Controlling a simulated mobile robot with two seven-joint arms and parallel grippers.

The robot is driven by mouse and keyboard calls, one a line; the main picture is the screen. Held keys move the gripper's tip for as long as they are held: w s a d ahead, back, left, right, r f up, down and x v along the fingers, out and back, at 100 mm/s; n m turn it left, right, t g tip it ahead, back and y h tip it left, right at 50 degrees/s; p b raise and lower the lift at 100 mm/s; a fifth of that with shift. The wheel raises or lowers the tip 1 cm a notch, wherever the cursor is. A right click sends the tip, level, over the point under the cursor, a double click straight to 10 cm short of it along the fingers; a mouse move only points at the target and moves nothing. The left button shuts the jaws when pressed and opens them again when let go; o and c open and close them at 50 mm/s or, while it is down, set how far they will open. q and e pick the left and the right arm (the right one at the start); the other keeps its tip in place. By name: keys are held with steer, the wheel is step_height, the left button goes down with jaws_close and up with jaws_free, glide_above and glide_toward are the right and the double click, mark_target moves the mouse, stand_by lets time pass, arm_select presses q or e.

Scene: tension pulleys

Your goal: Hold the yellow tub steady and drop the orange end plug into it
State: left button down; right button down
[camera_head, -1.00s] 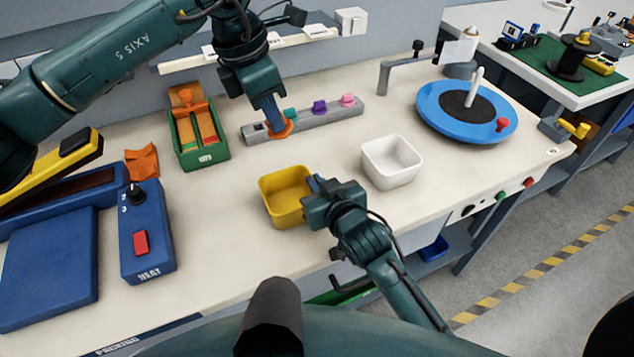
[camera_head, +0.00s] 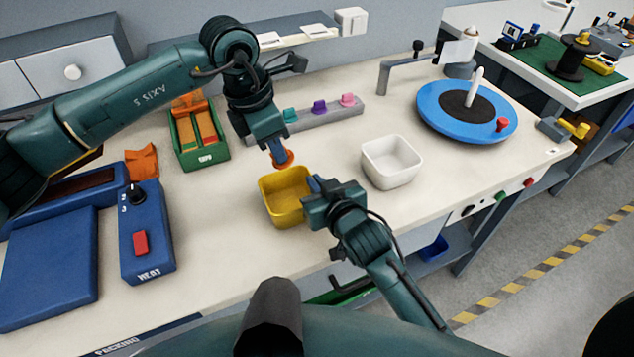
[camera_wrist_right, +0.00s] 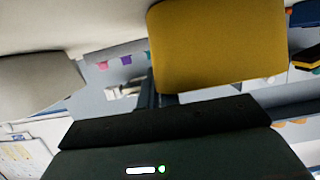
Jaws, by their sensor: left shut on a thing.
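The yellow tub (camera_head: 288,207) stands on the bench, and its yellow wall (camera_wrist_right: 217,45) fills the upper middle of the right wrist view. My left gripper (camera_head: 279,150) is shut on the orange end plug (camera_head: 283,160). It holds the plug just above the tub's far rim in the head view. My right gripper (camera_head: 314,187) is at the tub's right side, close against the wall. Its fingertips are mostly hidden, so I cannot tell whether it grips the wall.
A white tub (camera_head: 391,163) stands just right of the yellow one. A grey rack (camera_head: 330,118) with several coloured plugs lies behind. A green box (camera_head: 200,146) and a blue heat unit (camera_head: 147,235) are on the left. A blue turntable (camera_head: 430,105) is at the right.

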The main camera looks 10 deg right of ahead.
arm_select(q)
steer(key=shift+a+x, duration=0.2)
steer(key=shift+x, duration=0.7)
steer(key=shift+a+x, duration=0.15)
steer(key=shift+x, duration=0.7)
arm_select(e)
steer(key=shift+f, duration=0.1)
arm_select(q)
steer(key=shift+s+f, duration=0.1)
steer(key=shift+s, duration=0.05)
steer(key=c, duration=1.4)
jaws_free()
steer(key=shift+c, duration=0.2)
steer(key=v, duration=1.2)
